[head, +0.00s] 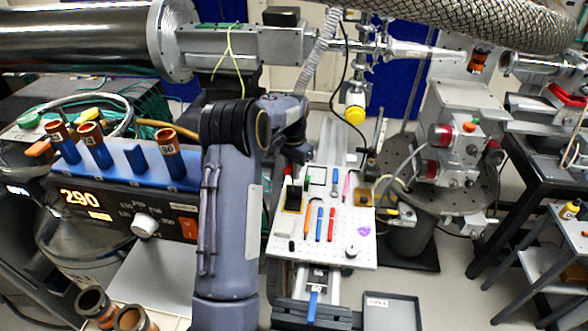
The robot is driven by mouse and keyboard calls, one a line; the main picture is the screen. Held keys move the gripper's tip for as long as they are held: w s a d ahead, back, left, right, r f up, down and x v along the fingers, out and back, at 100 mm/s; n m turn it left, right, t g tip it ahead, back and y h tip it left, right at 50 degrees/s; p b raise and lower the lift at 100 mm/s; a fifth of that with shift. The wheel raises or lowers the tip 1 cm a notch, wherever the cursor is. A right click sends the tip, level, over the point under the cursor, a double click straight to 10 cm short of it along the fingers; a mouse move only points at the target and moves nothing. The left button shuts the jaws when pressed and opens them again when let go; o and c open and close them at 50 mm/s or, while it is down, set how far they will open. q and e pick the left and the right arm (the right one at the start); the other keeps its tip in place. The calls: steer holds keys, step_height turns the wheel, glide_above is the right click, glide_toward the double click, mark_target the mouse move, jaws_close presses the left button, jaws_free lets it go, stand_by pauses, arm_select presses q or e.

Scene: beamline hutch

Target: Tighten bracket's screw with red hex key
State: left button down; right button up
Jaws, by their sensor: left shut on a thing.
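My left gripper (292,160) reaches over the far left part of a white perforated board (285,252). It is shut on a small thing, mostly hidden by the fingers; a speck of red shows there. Just below it stands a small dark block on a yellowish base (292,198), possibly the bracket; its screw cannot be made out. A slim red tool (331,225), possibly the red hex key, lies on the board beside a blue one (319,225) and an orange one (307,220). My right gripper is not in view.
A blue-topped instrument with a lit display (80,199) stands left. A round perforated plate (440,190) stands right. A dark tray (390,312) lies in front.

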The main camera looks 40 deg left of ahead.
mark_target(293, 181)
arm_select(q)
steer(key=shift+f+b, duration=1.5)
steer(key=shift+f, duration=0.8)
steer(key=n, duration=0.4)
steer(key=shift+n+p, duration=0.5)
steer(key=shift+n, duration=1.5)
steer(key=n+p, duration=0.1)
steer(key=n, duration=0.2)
steer(key=shift+n, duration=0.5)
